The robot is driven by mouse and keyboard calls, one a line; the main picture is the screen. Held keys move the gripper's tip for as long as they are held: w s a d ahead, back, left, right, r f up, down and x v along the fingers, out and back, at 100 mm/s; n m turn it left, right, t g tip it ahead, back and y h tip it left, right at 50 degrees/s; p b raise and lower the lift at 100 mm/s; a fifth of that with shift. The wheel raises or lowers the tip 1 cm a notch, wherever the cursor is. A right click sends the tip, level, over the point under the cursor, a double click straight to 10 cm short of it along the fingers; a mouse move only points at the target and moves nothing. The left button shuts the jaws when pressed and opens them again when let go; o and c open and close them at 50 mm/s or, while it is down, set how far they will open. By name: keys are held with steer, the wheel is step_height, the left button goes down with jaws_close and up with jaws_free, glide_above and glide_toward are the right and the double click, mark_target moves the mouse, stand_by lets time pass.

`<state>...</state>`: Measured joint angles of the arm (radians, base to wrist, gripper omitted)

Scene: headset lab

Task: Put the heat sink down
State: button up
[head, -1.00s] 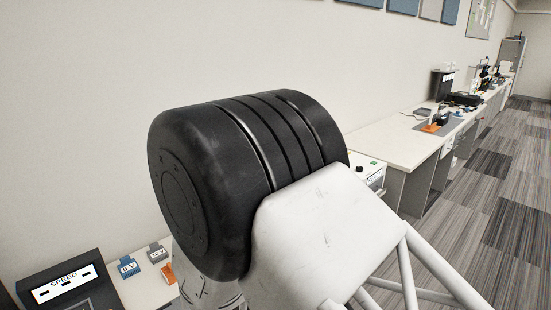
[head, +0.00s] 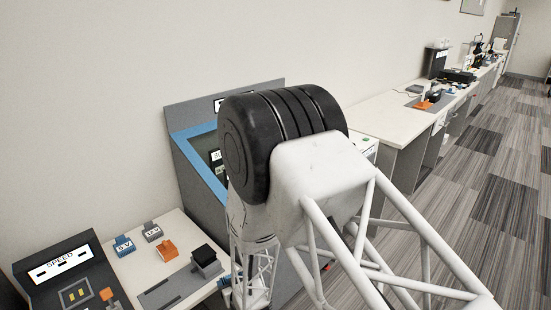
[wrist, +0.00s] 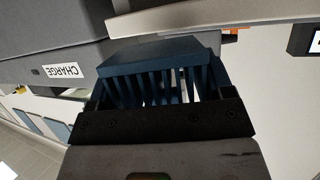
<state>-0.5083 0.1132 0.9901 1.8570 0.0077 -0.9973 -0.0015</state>
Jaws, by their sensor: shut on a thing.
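The heat sink (wrist: 160,62) is a dark blue block with a row of fins, seen close up in the wrist view. My gripper (wrist: 160,88) is shut on it, with the fins facing the dark gripper body. The heat sink is beside a grey housing with a white CHARGE label (wrist: 62,72) in the wrist view; I cannot tell whether they touch. In the head view my own arm fills the middle and hides the gripper and the heat sink.
In the head view, a grey console with a blue edge (head: 197,170) stands behind my arm. At lower left are a SPEED panel (head: 62,262), small blue and grey blocks, an orange piece (head: 167,250) and a black block (head: 205,257). A white bench (head: 395,118) runs along the wall at right.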

steer(key=w+d+f+m+h, duration=0.2)
steer(key=w+d+f, duration=0.2)
steer(key=d, duration=0.7)
steer(key=w+d+f+m+t+h, duration=0.1)
steer(key=w+d+f+m+h, duration=0.1)
steer(key=w+d, duration=0.5)
steer(key=w+d+f+m+h, duration=0.1)
steer(key=w+d+f, duration=0.4)
steer(key=d, duration=1)
steer(key=shift+w+d+f+m+t+h, duration=0.2)
steer(key=shift+w+f+m+t+h, duration=0.2)
steer(key=shift+w+h, duration=0.3)
steer(key=shift+s+a+r, duration=0.1)
steer(key=shift+a, duration=0.1)
